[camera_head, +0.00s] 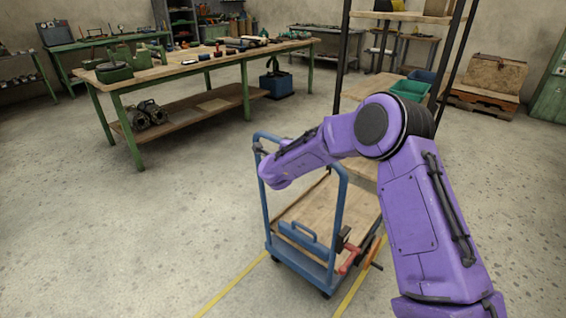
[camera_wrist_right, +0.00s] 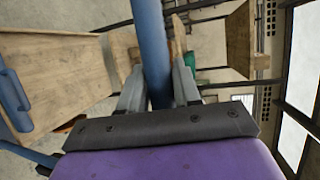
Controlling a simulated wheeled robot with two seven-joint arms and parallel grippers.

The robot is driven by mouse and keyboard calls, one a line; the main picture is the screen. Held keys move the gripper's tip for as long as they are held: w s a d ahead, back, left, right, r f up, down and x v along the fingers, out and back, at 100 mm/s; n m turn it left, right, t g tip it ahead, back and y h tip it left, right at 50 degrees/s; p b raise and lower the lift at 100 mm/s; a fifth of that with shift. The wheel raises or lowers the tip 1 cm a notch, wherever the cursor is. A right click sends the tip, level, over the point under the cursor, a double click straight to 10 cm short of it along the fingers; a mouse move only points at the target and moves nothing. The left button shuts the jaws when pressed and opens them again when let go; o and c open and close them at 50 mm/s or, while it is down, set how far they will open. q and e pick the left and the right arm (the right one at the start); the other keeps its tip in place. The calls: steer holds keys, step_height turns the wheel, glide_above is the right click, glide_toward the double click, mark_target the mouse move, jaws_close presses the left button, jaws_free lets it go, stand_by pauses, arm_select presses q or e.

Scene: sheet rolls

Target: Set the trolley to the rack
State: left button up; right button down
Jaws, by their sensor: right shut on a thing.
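The trolley has a blue tubular handle frame (camera_head: 341,215) and a flat wooden deck (camera_head: 305,212); it stands on the floor in the middle of the head view. My right gripper (camera_head: 262,150) is at the upper left part of the handle frame. In the right wrist view, my right gripper's fingers (camera_wrist_right: 158,88) are shut around the blue bar (camera_wrist_right: 150,35), and the deck (camera_wrist_right: 60,78) shows at left. The rack, with black posts (camera_head: 343,40) and wooden shelves (camera_head: 372,87), stands just behind the trolley, partly hidden by my right arm. My left gripper is not in view.
Yellow floor lines (camera_head: 232,284) run beside and under the trolley. A green-legged workbench (camera_head: 190,68) stands at back left. A green bin (camera_head: 408,90) is by the rack, and a wooden crate (camera_head: 490,75) is at back right. The floor left of the trolley is clear.

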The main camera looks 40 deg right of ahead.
steer(key=w+d, duration=0.1)
steer(key=d, duration=0.5)
steer(key=shift+w+d, duration=0.25)
steer(key=shift+w, duration=0.05)
steer(key=shift+r, duration=0.15)
steer(key=c, duration=1)
jaws_free()
steer(key=shift+d, duration=0.1)
steer(key=shift+o, duration=0.6)
steer(key=shift+d+f, duration=0.15)
steer(key=shift+f, duration=0.05)
steer(key=b+v, duration=0.1)
steer(key=v, duration=0.9)
steer(key=shift+a, duration=0.25)
steer(key=shift+s, duration=0.1)
